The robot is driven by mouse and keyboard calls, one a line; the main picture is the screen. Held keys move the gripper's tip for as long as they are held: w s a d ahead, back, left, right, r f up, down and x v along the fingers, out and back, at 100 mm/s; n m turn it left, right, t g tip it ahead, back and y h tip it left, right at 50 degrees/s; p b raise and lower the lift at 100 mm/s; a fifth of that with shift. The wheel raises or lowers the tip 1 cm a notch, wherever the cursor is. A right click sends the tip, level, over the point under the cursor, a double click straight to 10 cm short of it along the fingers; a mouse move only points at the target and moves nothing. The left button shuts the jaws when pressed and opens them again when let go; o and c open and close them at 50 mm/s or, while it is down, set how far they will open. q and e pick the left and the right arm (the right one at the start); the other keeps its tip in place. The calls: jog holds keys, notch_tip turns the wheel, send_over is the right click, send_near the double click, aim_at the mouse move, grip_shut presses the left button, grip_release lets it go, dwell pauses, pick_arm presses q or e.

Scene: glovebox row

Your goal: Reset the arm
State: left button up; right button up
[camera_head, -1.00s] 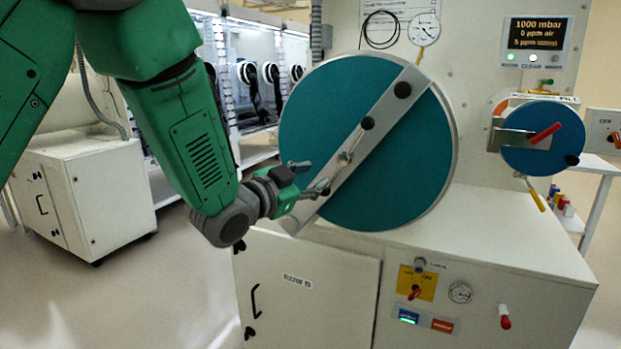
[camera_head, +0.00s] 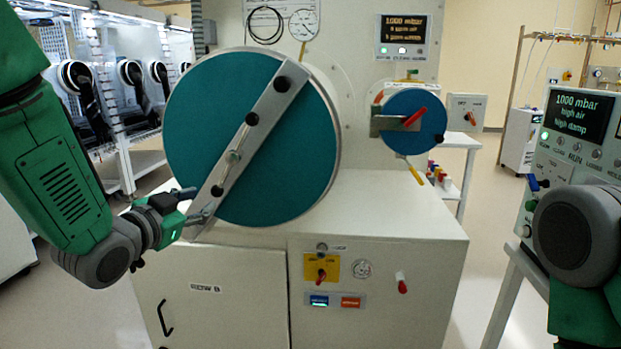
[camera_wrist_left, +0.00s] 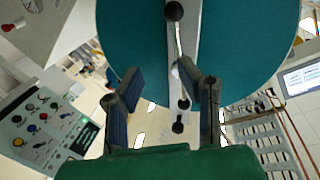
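The large teal round door (camera_head: 290,150) has a pale diagonal bar (camera_head: 262,112) across its face, with black knobs and a metal handle (camera_head: 234,156) along it. My left gripper (camera_head: 205,209) is beside the bar's lower end, just below the lower black knob (camera_head: 217,190). In the left wrist view, the two fingers of my left gripper (camera_wrist_left: 168,85) are spread apart. The bar (camera_wrist_left: 185,62) and the lower knob (camera_wrist_left: 179,127) show between them, with nothing visibly gripped. Part of my right arm shows at the right edge; its gripper is out of view.
The white cabinet (camera_head: 390,217) fills the space below the door. A smaller blue round door (camera_head: 415,132) with a red handle (camera_head: 414,117) is to the right. A control panel (camera_head: 565,150) stands near my right arm. Open floor (camera_head: 95,318) shows at lower left.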

pick_arm(q)
jog(key=s+a+f+n+g+y, duration=0.1)
jog(key=s+f+n+g, duration=0.15)
jog(key=s+f, duration=0.45)
jog(key=s+f+n+g+y, duration=0.1)
jog(key=s+f+g, duration=0.2)
jog(key=f, duration=0.9)
jog(key=s+a+f+n+g+y, duration=0.1)
jog(key=s+f+g, duration=0.3)
jog(key=f, duration=0.5)
jog(key=s+f+n+g, duration=0.1)
jog(key=s+f, duration=0.3)
jog(key=s, duration=0.4)
jog(key=s+f+n+g, duration=0.1)
jog(key=s+f+g, duration=0.2)
jog(key=s, duration=0.6)
jog(key=s+f+n+g+y, duration=0.1)
jog(key=s+f+g, duration=0.1)
jog(key=s+f, duration=0.3)
jog(key=s, duration=0.3)
jog(key=shift+s+a+f, duration=0.2)
jog(key=shift+s+f, duration=0.05)
jog(key=shift+w, duration=0.2)
